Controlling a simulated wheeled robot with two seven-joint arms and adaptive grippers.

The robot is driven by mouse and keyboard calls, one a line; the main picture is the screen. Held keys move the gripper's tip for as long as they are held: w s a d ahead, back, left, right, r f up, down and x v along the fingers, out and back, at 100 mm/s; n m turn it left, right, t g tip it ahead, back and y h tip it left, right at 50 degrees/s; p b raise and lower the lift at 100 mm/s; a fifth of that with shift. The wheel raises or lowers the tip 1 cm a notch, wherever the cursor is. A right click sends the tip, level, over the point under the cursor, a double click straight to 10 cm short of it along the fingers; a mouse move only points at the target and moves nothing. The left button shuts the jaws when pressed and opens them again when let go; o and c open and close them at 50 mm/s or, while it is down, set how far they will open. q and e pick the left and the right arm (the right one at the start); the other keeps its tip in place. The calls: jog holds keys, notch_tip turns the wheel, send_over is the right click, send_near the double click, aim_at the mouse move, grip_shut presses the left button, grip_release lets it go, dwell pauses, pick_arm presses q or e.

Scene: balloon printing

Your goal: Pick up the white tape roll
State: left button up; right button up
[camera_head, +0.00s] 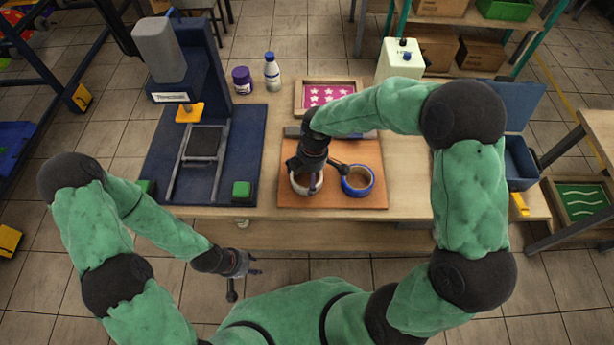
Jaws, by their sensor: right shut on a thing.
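The white tape roll (298,188) sits at the front left of the brown board on the table, partly hidden by my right gripper. My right gripper (308,178) reaches down over it from above and is shut on the roll. A blue tape roll (357,181) lies just to the right of it, apart from it, on the same board. My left gripper (246,278) hangs in front of the table, below its front edge, with its fingers spread and nothing between them.
A blue press (254,145) with green buttons stands on the left of the table. A purple jar (242,81), a white bottle (271,72) and a framed pink star print (325,95) are behind. A white box (400,59) and a blue toolbox (520,160) are right.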

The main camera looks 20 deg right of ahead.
jog(key=shift+r, duration=0.55)
notch_tip(320, 180, up, 2)
jog(key=shift+r+p, duration=0.1)
jog(key=shift+p, duration=0.55)
jog(key=s+a+r+p, duration=0.2)
jog(key=s+r+p, duration=0.3)
jog(key=s+r, duration=0.4)
jog(key=s, duration=0.5)
jog(key=shift+a+r, duration=0.2)
jog(key=shift+r, duration=0.15)
